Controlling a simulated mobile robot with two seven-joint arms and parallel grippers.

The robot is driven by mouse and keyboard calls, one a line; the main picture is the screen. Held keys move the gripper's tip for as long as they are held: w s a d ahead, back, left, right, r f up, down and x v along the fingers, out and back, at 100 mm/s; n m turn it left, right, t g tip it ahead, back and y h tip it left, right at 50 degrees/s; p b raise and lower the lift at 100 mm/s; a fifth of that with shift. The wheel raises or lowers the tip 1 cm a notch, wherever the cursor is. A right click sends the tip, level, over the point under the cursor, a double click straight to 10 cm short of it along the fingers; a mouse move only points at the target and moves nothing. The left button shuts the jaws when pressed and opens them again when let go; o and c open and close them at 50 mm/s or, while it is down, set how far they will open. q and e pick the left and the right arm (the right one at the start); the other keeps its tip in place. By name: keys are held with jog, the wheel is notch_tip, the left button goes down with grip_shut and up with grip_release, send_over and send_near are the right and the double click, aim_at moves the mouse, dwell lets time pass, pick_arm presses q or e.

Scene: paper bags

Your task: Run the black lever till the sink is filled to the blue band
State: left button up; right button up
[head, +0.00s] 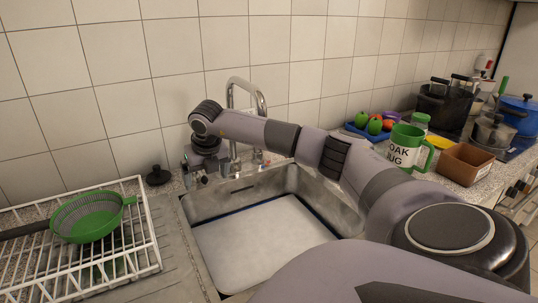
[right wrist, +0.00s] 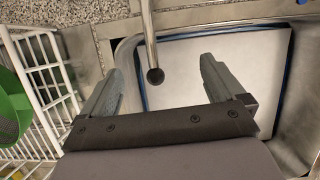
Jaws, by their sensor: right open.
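The metal tap (head: 262,100) stands behind the steel sink (head: 345,215). In the right wrist view a metal rod ends in a round black tip, which looks like the black lever (right wrist: 155,75). My right gripper (head: 195,179) points down beside the tap; its open fingers (right wrist: 160,68) appear on either side of the black tip, with gaps. Contact is not visible. I cannot pick out the lever in the head view. A pale, flat surface (head: 260,240) lies in the sink, with the blue band (head: 315,219) along its edge. My left gripper is not in view.
A white dish rack (head: 148,230) with a green colander (head: 88,217) stands left of the sink. A black knob-like piece (head: 158,176) sits behind it. Right of the sink are a green mug (head: 407,146), a brown box (head: 465,163) and pots (head: 445,105). My right arm crosses over the sink.

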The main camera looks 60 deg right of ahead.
jog(key=p+v, duration=0.2)
jog(key=v, duration=0.2)
jog(key=shift+s+a+r+p, duration=0.1)
jog(key=shift+r+p, duration=0.25)
jog(key=shift+v, duration=1.15)
jog(key=b+v, duration=0.1)
jog(key=v, duration=0.6)
